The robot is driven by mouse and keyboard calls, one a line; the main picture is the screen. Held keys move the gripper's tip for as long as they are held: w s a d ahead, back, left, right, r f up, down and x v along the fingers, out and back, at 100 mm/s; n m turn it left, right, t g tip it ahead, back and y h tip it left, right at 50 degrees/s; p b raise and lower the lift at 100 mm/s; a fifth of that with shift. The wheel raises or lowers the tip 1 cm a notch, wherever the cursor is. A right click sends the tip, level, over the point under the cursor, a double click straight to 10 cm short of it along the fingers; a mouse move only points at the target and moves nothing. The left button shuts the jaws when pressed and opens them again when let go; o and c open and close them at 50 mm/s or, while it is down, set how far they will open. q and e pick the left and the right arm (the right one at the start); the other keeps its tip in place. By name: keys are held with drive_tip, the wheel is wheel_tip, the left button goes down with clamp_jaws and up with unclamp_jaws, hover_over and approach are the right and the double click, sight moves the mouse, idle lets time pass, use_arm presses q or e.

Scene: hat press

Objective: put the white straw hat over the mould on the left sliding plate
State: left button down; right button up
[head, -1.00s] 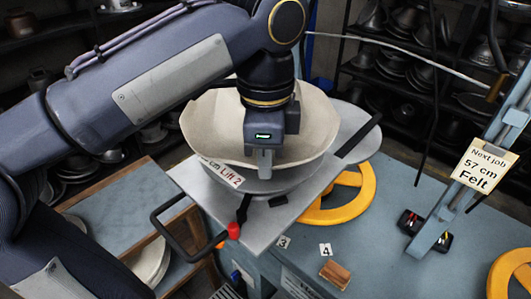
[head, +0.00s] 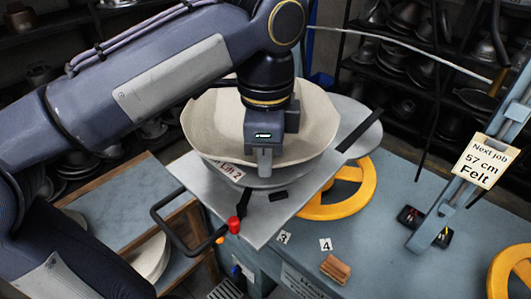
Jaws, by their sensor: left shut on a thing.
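The white straw hat (head: 215,125) shows as a wide cream bowl shape, its hollow side facing up toward the camera. My left gripper (head: 264,160) is shut on its near rim, fingers pointing down. The hat is above the grey sliding plate (head: 190,175) with the black handle. A round grey metal edge (head: 270,182) shows just under the hat. The hat hides most of what is beneath it, so I cannot tell whether it touches the mould. My right gripper is not in view.
A red-knobbed lever (head: 234,224) and a black handle (head: 165,222) stick out at the plate's front. A yellow handwheel (head: 345,205) lies right of it. A wood block (head: 335,268) sits on the blue bench (head: 400,265). A sloping post carries a card (head: 481,161).

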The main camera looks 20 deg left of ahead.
use_arm(q)
drive_tip(key=shift+f, duration=0.25)
idle(0.5)
drive_tip(key=c, duration=1.5)
unclamp_jaws()
wheel_tip(320, 180, up, 7)
drive_tip(key=shift+f+p, duration=0.2)
drive_tip(key=shift+p, duration=0.5)
drive_tip(key=shift+r, duration=0.65)
